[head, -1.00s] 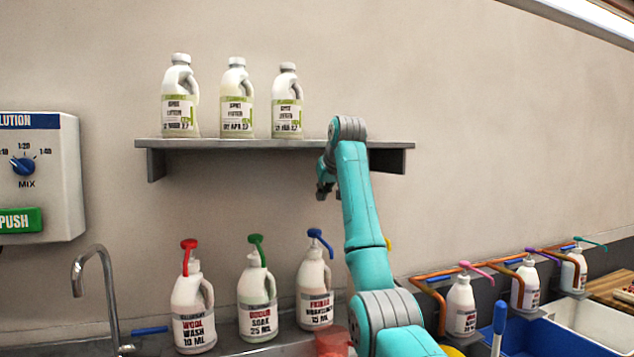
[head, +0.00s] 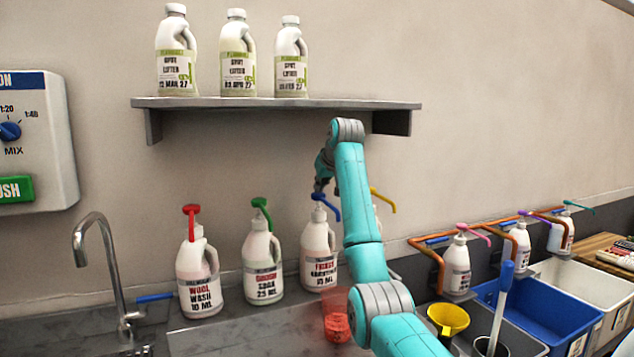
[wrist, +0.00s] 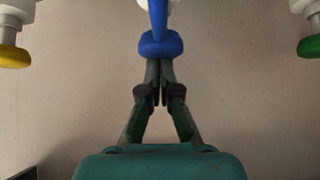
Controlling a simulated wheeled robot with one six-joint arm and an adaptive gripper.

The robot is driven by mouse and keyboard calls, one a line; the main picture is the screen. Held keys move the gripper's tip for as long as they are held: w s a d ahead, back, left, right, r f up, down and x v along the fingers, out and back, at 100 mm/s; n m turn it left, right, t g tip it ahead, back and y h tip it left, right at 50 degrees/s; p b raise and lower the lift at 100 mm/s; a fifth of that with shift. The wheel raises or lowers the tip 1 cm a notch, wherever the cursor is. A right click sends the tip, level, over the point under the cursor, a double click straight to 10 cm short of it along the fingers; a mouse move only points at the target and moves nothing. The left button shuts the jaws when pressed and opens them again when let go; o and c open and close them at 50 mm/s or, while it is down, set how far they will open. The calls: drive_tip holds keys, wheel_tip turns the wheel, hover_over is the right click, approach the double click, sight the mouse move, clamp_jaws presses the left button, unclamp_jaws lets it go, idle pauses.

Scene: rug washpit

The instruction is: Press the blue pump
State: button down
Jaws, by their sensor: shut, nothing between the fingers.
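The blue pump (head: 328,206) tops the third white bottle (head: 318,255) from the left in the row under the shelf, labelled in red and marked 10 ML. My gripper (head: 319,190) is right at the top of this pump in the head view, partly hidden by my arm. In the wrist view my gripper (wrist: 160,64) has its fingers together with nothing between them. Their tips meet the edge of the blue pump head (wrist: 161,44); I cannot tell whether they touch it or are just above.
A red pump (head: 191,210) and a green pump (head: 262,206) stand to the left, and a yellow pump (head: 383,199) to the right, partly behind my arm. A shelf (head: 280,103) with three bottles is above. A clear jug with red contents (head: 337,326) stands in front.

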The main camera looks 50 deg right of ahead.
sight(321, 194)
drive_tip(key=shift+f, duration=1.6)
